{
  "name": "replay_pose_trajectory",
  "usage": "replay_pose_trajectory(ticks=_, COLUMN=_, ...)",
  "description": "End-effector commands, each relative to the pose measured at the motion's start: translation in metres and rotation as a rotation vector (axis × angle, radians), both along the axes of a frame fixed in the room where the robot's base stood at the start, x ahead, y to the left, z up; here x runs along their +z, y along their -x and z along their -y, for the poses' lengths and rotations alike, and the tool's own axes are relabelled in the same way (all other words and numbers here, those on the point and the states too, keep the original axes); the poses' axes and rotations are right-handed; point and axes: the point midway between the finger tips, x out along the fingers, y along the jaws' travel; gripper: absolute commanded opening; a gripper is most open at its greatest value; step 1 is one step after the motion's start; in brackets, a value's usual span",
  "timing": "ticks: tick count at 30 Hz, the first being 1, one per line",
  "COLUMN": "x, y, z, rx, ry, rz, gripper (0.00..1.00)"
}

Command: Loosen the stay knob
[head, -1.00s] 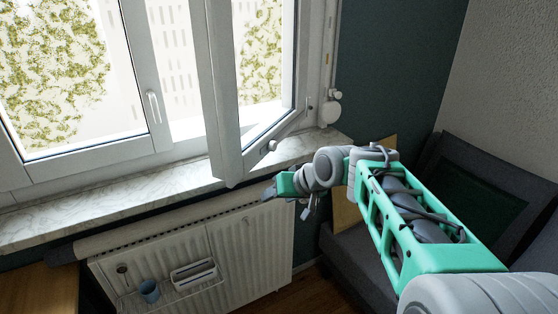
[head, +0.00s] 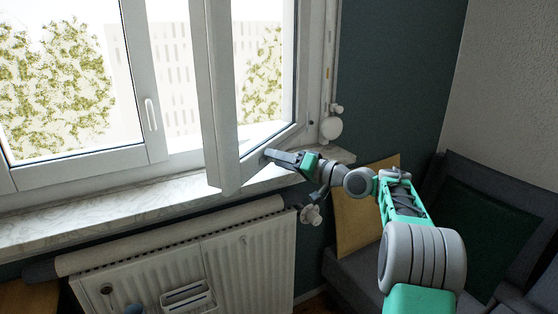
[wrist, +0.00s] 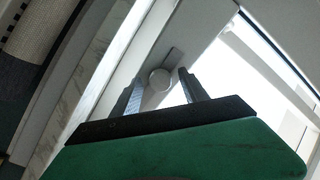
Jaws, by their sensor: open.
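The stay knob (wrist: 160,79) is a small round pale disc at the end of a short grey piece (wrist: 176,57) on the white window frame, in the wrist view. My gripper (wrist: 155,82) is open, its two dark fingers one on each side of the knob in that view. I cannot tell whether the fingertips reach around it or stop short. In the head view my gripper (head: 270,154) points left at the lower part of the open window sash (head: 222,110), and it hides the knob there.
The marble sill (head: 130,212) runs under the window. A radiator (head: 245,265) with a rolled cover stands below it. A white radiator valve (head: 311,214) is below my wrist. A dark sofa with a yellow cushion (head: 356,225) is at the right.

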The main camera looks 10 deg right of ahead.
Motion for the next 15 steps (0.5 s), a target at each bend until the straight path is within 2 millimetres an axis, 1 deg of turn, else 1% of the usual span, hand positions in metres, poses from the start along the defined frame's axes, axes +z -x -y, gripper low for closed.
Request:
replay_pose_trajectory(ticks=6, x=0.0001, y=-0.0003, z=-0.0007, rx=0.000, ry=0.001, rz=0.001, gripper=0.51)
replay_pose_trajectory(ticks=15, x=0.0001, y=-0.0001, z=-0.0008, rx=0.001, ry=0.001, rz=0.000, gripper=0.27)
